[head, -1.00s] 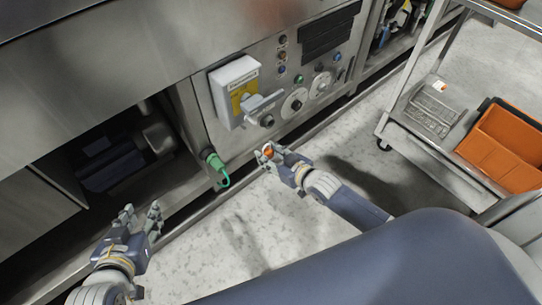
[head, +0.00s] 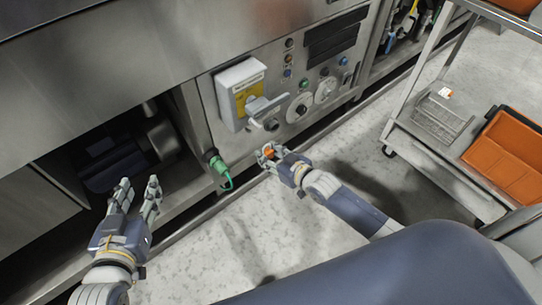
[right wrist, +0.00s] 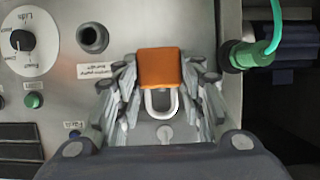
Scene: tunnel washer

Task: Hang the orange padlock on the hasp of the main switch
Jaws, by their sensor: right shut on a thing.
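The orange padlock (right wrist: 160,68) sits between the fingers of my right gripper (right wrist: 160,85) in the right wrist view, its metal shackle pointing down in the picture. In the head view my right gripper (head: 269,152) is shut on it, in front of and below the main switch. The main switch (head: 240,92) is a pale box with a yellow label on the steel panel. A grey handle (head: 268,107) sticks out at its lower right. I cannot make out the hasp clearly. My left gripper (head: 137,194) is open and empty at the lower left, before a dark recess.
A green connector with a hose (head: 218,167) sticks out just left of my right gripper, and also shows in the right wrist view (right wrist: 243,54). Knobs (head: 299,108) and buttons lie right of the switch. A cart with an orange bin (head: 505,160) stands at the right.

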